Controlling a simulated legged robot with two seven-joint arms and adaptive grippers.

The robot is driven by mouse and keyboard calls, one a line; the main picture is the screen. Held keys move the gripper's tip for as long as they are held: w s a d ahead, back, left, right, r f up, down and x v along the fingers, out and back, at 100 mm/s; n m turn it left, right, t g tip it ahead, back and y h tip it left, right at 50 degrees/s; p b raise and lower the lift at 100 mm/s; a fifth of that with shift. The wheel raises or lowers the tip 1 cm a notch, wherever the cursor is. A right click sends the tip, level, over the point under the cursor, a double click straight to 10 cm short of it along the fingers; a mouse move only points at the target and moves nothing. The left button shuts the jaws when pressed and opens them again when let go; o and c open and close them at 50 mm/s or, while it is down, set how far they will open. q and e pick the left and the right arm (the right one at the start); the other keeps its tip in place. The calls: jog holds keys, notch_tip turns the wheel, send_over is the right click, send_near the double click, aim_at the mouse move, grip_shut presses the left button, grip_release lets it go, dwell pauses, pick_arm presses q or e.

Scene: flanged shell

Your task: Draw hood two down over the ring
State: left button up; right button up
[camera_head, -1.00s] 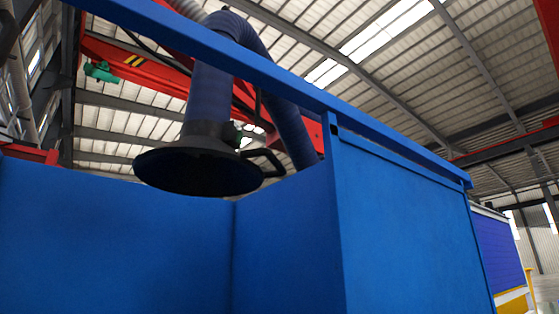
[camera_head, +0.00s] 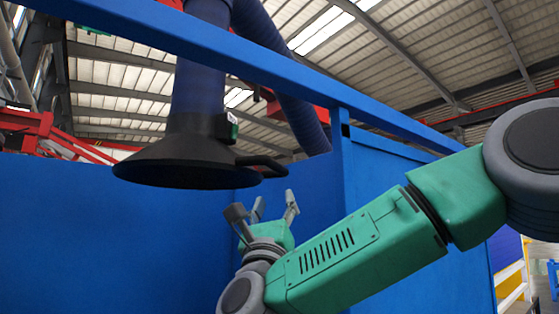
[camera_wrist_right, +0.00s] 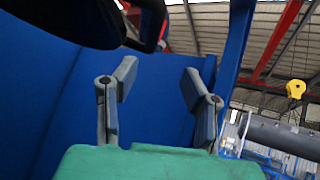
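The hood (camera_head: 190,155), a wide black cone on a thick blue hose (camera_head: 198,90), hangs in front of the blue panels. Its black loop handle (camera_head: 264,164) sticks out to the right. The hood's dark edge (camera_wrist_right: 75,18) and handle (camera_wrist_right: 150,25) also show at the top of the right wrist view. My right gripper (camera_head: 264,206) is below the handle, fingers pointing up, apart from it. In the right wrist view its fingers (camera_wrist_right: 158,82) are spread with nothing between them. My left gripper is out of view. I cannot see the ring.
Blue booth walls (camera_head: 90,225) stand behind and beside the hood. A blue beam (camera_head: 265,62) crosses above, in front of the hose. In the right wrist view a yellow crane hook block (camera_wrist_right: 296,89) and a grey cylinder (camera_wrist_right: 285,138) show at right.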

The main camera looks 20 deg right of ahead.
aim_at(276, 170)
jog(key=p+x, duration=0.1)
jog(key=x, duration=0.3)
jog(key=p+x, duration=0.2)
jog(key=x, duration=0.2)
jog(key=a+p+x, duration=0.1)
jog(key=p+x, duration=0.1)
jog(key=x, duration=0.2)
jog(key=shift+w+r, duration=0.3)
jog(key=shift+w, duration=0.1)
jog(key=shift+w+d, duration=0.2)
jog(key=shift+d, duration=0.15)
jog(key=shift+a, duration=0.2)
jog(key=shift+a+r, duration=0.1)
jog(key=shift+a, duration=0.15)
jog(key=c, duration=0.3)
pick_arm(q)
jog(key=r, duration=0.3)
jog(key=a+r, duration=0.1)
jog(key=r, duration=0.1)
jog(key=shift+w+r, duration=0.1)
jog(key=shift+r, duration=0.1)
pick_arm(e)
jog(key=shift+a, duration=0.2)
grip_shut()
